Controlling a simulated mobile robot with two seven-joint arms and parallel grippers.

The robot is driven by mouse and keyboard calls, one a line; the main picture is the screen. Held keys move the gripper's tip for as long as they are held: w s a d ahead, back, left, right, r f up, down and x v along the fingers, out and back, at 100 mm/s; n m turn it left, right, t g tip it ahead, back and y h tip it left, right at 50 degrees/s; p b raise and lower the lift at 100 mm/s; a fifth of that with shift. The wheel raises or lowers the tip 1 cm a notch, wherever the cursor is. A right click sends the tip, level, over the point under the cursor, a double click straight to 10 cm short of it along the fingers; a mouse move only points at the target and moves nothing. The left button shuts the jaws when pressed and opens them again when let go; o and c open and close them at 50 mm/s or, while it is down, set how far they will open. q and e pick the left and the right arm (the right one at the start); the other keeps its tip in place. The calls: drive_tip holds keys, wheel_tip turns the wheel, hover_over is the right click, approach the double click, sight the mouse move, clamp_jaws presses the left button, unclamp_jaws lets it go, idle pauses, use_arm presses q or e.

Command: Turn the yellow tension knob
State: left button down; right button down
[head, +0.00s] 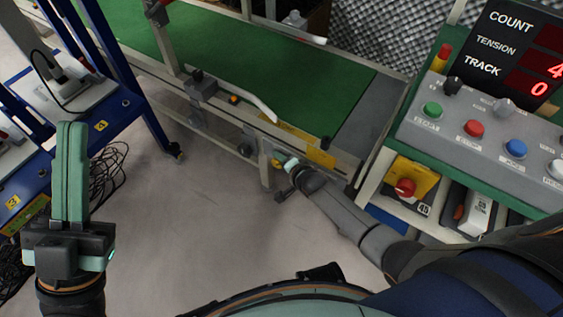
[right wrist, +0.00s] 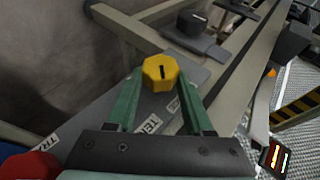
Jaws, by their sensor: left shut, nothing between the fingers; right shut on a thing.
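The yellow tension knob (right wrist: 160,72), faceted with a dark slot on top, sits on a grey plate beside a partly hidden label starting "TE". My right gripper (right wrist: 160,96) has its two green fingers on either side of the knob and is shut on it. In the head view my right gripper (head: 290,164) reaches the conveyor's side rail, where the knob is mostly hidden. My left gripper (head: 71,130) is shut and empty, fingers upright, at the left over the floor. The display (head: 520,55) shows TENSION with a red 4 and TRACK with 0.
A red knob (right wrist: 30,166) and a black knob (right wrist: 191,22) flank the yellow one. The green conveyor belt (head: 250,70) runs behind. A button panel (head: 480,130) stands right, with a red rotary switch (head: 405,188) below. Blue frames and cables (head: 105,175) are left; middle floor is clear.

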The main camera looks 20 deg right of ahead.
use_arm(q)
drive_tip(key=shift+d+f, duration=0.1)
drive_tip(key=shift+f, duration=0.2)
use_arm(e)
drive_tip(key=shift+s+f, duration=0.1)
drive_tip(key=shift+f, duration=0.05)
use_arm(q)
drive_tip(key=shift+r, duration=0.1)
use_arm(e)
drive_tip(key=shift+c, duration=1.4)
unclamp_jaws()
drive_tip(key=shift+t, duration=0.3)
use_arm(q)
drive_tip(key=r+p, duration=0.1)
drive_tip(key=p, duration=0.1)
drive_tip(key=w+r+y+p, duration=0.1)
drive_tip(key=r+p, duration=0.1)
drive_tip(key=a+r+y+p, duration=0.1)
drive_tip(key=r+p, duration=0.1)
drive_tip(key=p, duration=0.1)
drive_tip(key=shift+w+r, duration=0.15)
drive_tip(key=shift+r, duration=0.1)
use_arm(e)
drive_tip(key=v, duration=1.2)
drive_tip(key=shift+d, duration=0.2)
drive_tip(key=shift+s, duration=0.1)
